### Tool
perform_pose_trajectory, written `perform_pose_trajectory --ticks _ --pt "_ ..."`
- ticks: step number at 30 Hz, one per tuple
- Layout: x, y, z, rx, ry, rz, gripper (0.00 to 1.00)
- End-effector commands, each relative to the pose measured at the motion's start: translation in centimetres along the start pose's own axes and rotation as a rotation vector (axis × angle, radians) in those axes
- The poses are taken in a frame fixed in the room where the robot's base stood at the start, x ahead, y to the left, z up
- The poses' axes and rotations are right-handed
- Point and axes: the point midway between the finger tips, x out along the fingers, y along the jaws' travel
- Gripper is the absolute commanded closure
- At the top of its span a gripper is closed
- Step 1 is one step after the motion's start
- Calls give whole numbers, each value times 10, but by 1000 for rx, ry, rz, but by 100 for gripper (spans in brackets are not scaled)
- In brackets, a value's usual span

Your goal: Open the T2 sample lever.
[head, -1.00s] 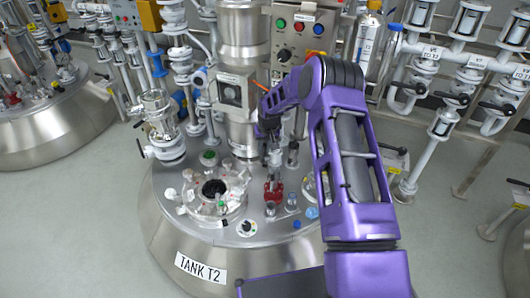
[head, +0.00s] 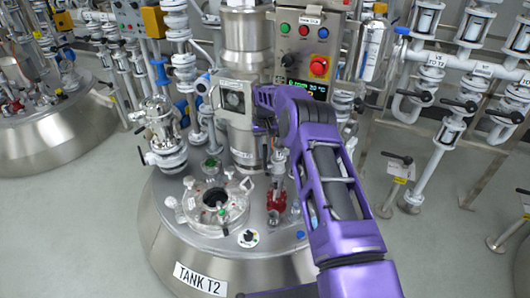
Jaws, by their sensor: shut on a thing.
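Tank T2 (head: 201,279) is a steel vessel with its name plate on the front. On its lid stands a small red-bodied fitting (head: 276,199), which I take to be the T2 sample valve. The lever's own shape and angle are too small and covered to make out.
A round hatch (head: 216,205) with clamps sits left of the red fitting. A steel column (head: 240,110) rises behind it. A control panel (head: 305,50) with coloured buttons and a lit display stands behind my arm.

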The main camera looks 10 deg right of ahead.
Motion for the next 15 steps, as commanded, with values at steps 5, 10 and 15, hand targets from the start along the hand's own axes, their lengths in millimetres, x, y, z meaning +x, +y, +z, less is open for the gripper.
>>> perform_pose_trajectory --ticks 5,10,15 --pt "0 -1 -1 -1 1 -1 100" --pt "0 -1 -1 -1 1 -2 100" --pt "0 -1 -1 -1 0 -1 57"
